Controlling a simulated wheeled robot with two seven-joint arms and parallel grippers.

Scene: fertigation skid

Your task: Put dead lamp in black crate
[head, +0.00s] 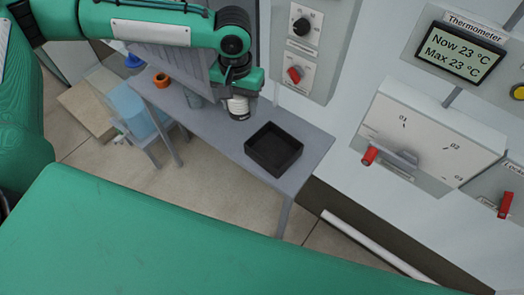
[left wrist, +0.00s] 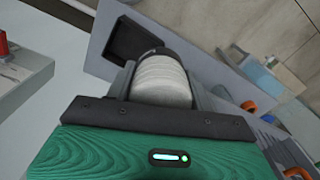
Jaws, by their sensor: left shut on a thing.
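The black crate (head: 273,149) stands open and looks empty on the right end of a narrow grey table. It also shows in the left wrist view (left wrist: 133,42), beyond the held lamp. My left gripper (head: 238,97) is shut on the lamp (head: 239,107), a whitish ribbed cylinder with a dark end. In the left wrist view the lamp (left wrist: 162,80) sits between the fingers. In the head view the gripper points down and holds the lamp above the table, left of and behind the crate. My right gripper is not in view.
The grey table (head: 225,130) also bears an orange ring (head: 161,80) and a blue item (head: 133,61) at its left. A blue chair (head: 135,108) stands in front of the table.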

